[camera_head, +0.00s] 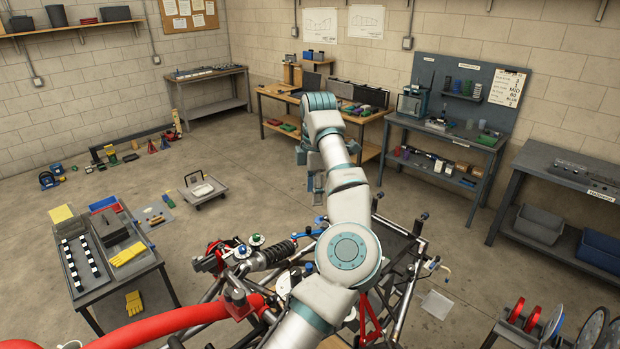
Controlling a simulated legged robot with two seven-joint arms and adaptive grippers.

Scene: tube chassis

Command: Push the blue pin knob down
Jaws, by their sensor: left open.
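A small round knob with a blue top (242,251), likely the blue pin knob, stands at the left side of the tube chassis (405,290). A similar green-topped knob (256,239) stands just right of it. My left arm rises from the bottom centre across the chassis and bends down at its far end. My left gripper (318,196) hangs there, open, beyond the chassis and to the upper right of the blue knob, well apart from it. The finger gap is small and partly hidden by my forearm. My right gripper is not in view.
A dark coil-over shock (272,254) lies right of the knobs, and a thick red tube (170,325) curves along the lower left. A table (95,295) with trays and yellow gloves stands at left. Benches line the back and right walls. Open floor lies beyond the chassis.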

